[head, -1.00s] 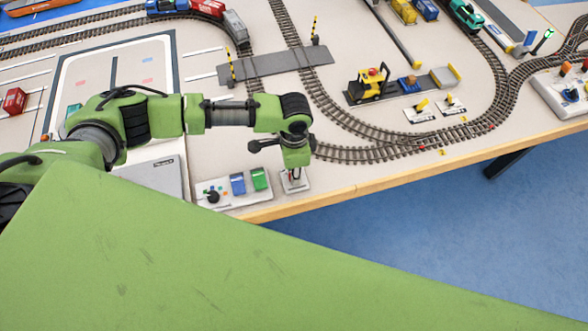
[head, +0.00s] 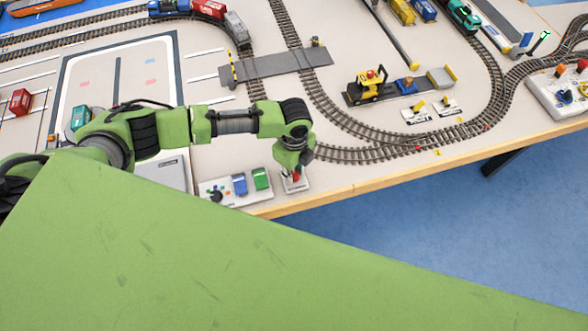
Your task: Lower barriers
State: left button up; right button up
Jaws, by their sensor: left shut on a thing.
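The level crossing (head: 275,67) is a grey slab over the tracks at the table's back middle. At its left end a yellow-black striped barrier (head: 232,70) stands upright. At its right end a small post (head: 315,41) shows without an upright striped arm; how its arm lies is too small to tell. My left gripper (head: 294,172) points down at a small lever box (head: 300,184) at the table's front edge and is shut on its red lever (head: 296,176). The fingers are partly hidden by my wrist. My right gripper is not in view.
Curved track (head: 370,152) runs close to the right. The table's wooden edge (head: 350,191) is near.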

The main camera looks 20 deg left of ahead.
aim_at(294, 174)
pick_arm(q)
jog(key=m, duration=0.3)
jog(key=shift+m, duration=1.6)
jog(key=o, duration=1.1)
jog(key=shift+r, duration=0.15)
notch_tip(294, 174, up, 12)
